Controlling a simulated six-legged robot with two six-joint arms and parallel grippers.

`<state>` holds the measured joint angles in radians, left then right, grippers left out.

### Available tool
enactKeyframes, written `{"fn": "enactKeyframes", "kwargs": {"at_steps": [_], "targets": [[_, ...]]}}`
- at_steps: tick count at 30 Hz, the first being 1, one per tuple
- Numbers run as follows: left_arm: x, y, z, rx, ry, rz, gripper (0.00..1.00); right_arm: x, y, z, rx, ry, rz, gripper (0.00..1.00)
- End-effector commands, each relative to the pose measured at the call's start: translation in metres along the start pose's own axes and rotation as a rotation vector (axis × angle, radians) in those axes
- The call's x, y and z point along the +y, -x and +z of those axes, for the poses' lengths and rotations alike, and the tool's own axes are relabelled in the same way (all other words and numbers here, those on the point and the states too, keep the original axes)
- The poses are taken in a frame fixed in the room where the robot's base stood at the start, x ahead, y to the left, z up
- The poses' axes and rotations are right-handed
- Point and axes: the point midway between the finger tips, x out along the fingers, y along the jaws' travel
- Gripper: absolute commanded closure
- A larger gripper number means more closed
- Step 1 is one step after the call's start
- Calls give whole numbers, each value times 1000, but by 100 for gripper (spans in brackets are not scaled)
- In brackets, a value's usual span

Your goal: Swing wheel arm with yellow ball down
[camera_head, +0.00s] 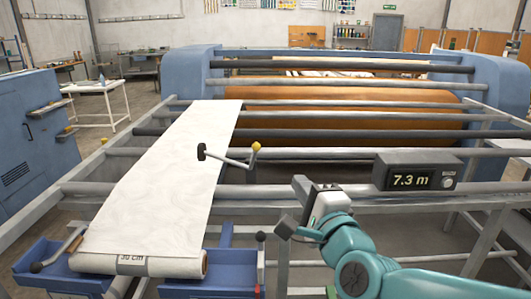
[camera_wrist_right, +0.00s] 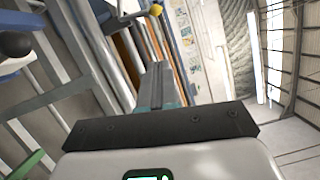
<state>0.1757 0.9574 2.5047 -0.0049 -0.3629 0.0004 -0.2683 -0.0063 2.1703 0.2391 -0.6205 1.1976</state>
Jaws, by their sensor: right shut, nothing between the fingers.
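The wheel arm (camera_head: 230,159) is a thin grey bar over the right edge of the white web. Its left end has a dark wheel (camera_head: 201,152). Its right end bends up to a small yellow ball (camera_head: 256,147). The yellow ball also shows at the top of the right wrist view (camera_wrist_right: 156,10), beyond the fingers. My right gripper (camera_head: 299,186) is to the right of and nearer than the ball, apart from it. In the right wrist view its fingers (camera_wrist_right: 155,84) are together with nothing between them. My left gripper is not in view.
White web material (camera_head: 160,180) runs down to a front roll between blue brackets. A dark-knobbed lever (camera_head: 261,237) stands at the right bracket. A display box reading 7.3 m (camera_head: 416,172) sits right of my gripper. Grey rollers and bars cross behind, before a large brown roller (camera_head: 340,112).

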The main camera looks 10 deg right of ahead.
Motion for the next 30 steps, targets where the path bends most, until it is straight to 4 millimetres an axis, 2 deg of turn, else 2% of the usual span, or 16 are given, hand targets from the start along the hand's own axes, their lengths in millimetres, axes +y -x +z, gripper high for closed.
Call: {"fn": "enactKeyframes", "kwargs": {"at_steps": [7, 11, 14, 25, 30], "targets": [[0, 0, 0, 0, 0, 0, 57, 0, 2, -2, 1, 1, 1, 100], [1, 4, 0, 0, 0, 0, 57, -1, -6, -3, 1, 3, 3, 100], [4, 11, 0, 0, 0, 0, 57, -2, -22, -3, 3, 2, 4, 100], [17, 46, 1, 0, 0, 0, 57, -3, -103, -1, 4, 3, 4, 100], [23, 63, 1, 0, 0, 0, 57, -3, -121, 18, 1, 2, 3, 100]]}}
